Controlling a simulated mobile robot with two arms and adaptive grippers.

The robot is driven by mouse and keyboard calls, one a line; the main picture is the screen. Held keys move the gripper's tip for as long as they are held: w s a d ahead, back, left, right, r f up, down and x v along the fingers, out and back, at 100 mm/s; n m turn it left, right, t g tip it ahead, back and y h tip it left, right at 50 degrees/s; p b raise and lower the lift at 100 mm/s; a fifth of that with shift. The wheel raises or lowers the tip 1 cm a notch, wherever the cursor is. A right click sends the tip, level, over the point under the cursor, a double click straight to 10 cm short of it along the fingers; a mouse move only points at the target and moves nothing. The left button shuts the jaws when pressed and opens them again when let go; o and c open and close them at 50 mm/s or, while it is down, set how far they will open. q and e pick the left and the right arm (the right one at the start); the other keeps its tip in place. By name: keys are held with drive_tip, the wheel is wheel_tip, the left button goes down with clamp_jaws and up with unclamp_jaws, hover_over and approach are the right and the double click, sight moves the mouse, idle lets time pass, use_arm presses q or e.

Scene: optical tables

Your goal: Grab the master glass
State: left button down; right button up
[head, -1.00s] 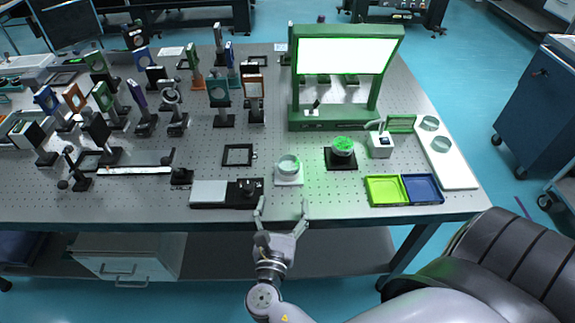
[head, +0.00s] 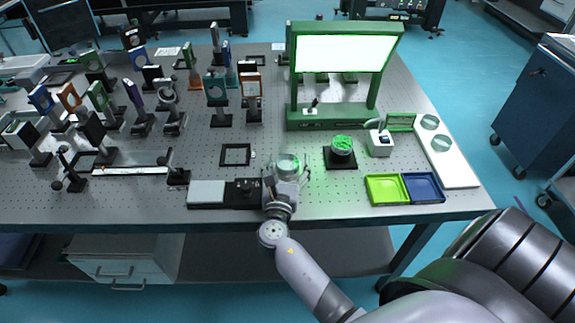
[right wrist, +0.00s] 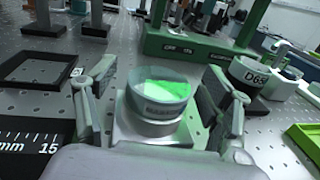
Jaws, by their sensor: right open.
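A round clear glass (head: 287,164) with a green sheen, which I take for the master glass, sits on a pale square stand near the table's front edge. In the right wrist view the glass (right wrist: 158,92) rests upright on a grey ring whose label is too blurred to read. My right gripper (head: 287,168) is open, its fingers on either side of the glass. In the right wrist view the gripper (right wrist: 158,78) shows gaps between both fingers and the glass. My left gripper is not in view.
A black stand with a green-topped round piece (head: 342,146) is to the right, marked D65 in the wrist view. A black plate (head: 243,196) with a ruler scale is close on the left. Green and blue trays (head: 386,201) lie front right. A lit green booth (head: 345,120) stands behind.

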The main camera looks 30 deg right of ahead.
drive_tip(key=shift+c, duration=0.4)
drive_tip(key=c, duration=1.3)
drive_tip(key=shift+r, duration=0.1)
